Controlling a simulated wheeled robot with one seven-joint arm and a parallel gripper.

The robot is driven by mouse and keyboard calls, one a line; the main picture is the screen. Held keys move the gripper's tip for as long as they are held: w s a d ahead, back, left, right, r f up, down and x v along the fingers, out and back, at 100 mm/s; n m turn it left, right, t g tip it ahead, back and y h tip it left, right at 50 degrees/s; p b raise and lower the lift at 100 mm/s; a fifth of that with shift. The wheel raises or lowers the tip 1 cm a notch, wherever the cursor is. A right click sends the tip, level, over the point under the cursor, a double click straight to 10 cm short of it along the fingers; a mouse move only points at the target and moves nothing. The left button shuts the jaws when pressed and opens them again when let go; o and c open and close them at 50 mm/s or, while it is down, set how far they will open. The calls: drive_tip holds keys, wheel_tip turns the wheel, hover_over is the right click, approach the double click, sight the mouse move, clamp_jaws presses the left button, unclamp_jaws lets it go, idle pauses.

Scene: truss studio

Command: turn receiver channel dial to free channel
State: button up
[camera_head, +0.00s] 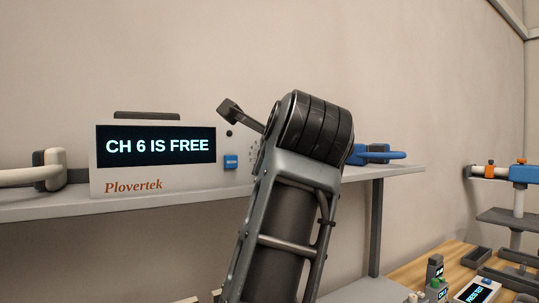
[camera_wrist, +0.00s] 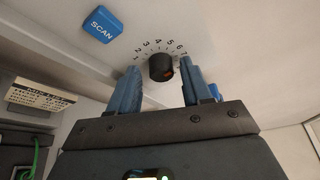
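The white Plovertek receiver (camera_head: 195,177) stands on a grey shelf in the head view. Its screen (camera_head: 157,146) reads "CH 6 IS FREE". In the wrist view the black channel dial (camera_wrist: 161,67) is close, under an arc of numbers that includes 2 to 6. An orange mark shows on the dial's lower right; I cannot tell which number it indicates. My gripper (camera_wrist: 162,72) is open, with one blue finger on each side of the dial and gaps visible between. In the head view my arm hides the dial and gripper.
A blue SCAN button (camera_wrist: 101,24) sits left of the dial; it also shows in the head view (camera_head: 231,162). The shelf (camera_head: 60,208) holds clamp-like items at both sides. A printed list (camera_wrist: 40,97) and a green cable (camera_wrist: 38,155) are at left in the wrist view.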

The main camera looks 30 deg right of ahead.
drive_tip(key=shift+o, duration=0.4)
drive_tip(key=b+v, duration=0.1)
drive_tip(key=v, duration=0.6)
drive_tip(key=shift+s+a, duration=0.15)
drive_tip(key=shift+s, duration=0.2)
wheel_tip(320, 180, down, 15)
drive_tip(key=n+t, duration=0.2)
drive_tip(key=n, duration=1.1)
drive_tip(key=s+f+n+y, duration=0.2)
drive_tip(key=s+f+n, duration=0.2)
drive_tip(key=s+f, duration=0.3)
drive_tip(key=s+f+n+y, duration=0.2)
drive_tip(key=s+f+n, duration=0.2)
drive_tip(key=s+f, duration=0.3)
drive_tip(key=s+a+f+n+g+y, duration=0.1)
drive_tip(key=s+f+n, duration=0.3)
drive_tip(key=s+f, duration=0.3)
wheel_tip(320, 180, down, 3)
drive_tip(key=shift+s+r+y, duration=0.1)
drive_tip(key=shift+s+y, duration=0.05)
drive_tip(key=shift+y, duration=0.25)
drive_tip(key=s+a+f+n+g, duration=0.1)
drive_tip(key=s+a+f, duration=0.1)
drive_tip(key=s, duration=1.4)
drive_tip(key=shift+s+a+n, duration=0.2)
drive_tip(key=shift+s+n, duration=0.1)
drive_tip(key=shift+s, duration=0.1)
